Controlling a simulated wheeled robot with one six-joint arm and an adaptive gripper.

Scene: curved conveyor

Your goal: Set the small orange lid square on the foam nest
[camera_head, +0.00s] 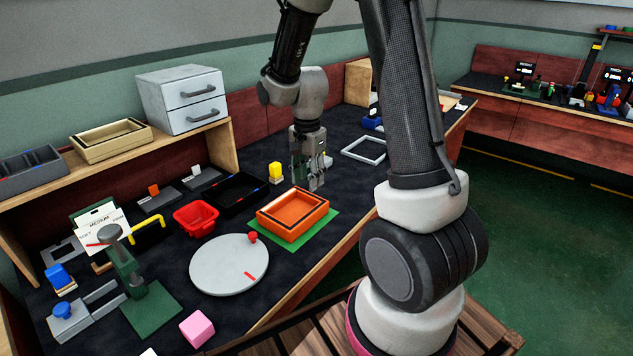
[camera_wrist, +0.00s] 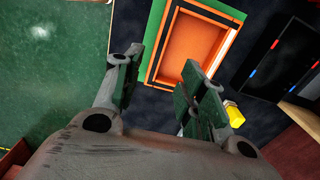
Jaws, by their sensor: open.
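An orange rectangular piece (camera_head: 292,214) with a dark band around its recessed middle lies on a green mat (camera_head: 322,226) on the dark bench. It also shows in the wrist view (camera_wrist: 188,45), beyond my fingertips. I cannot tell lid from nest there, and no separate foam nest is clear. My gripper (camera_head: 318,184) is open and empty, just behind the orange piece in the head view.
A yellow block (camera_head: 276,173) stands left of my gripper, also in the wrist view (camera_wrist: 234,114). A black tray (camera_head: 236,192), red bin (camera_head: 195,216) and grey round plate (camera_head: 228,264) lie left of the orange piece. A pale square frame (camera_head: 364,150) lies to the right.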

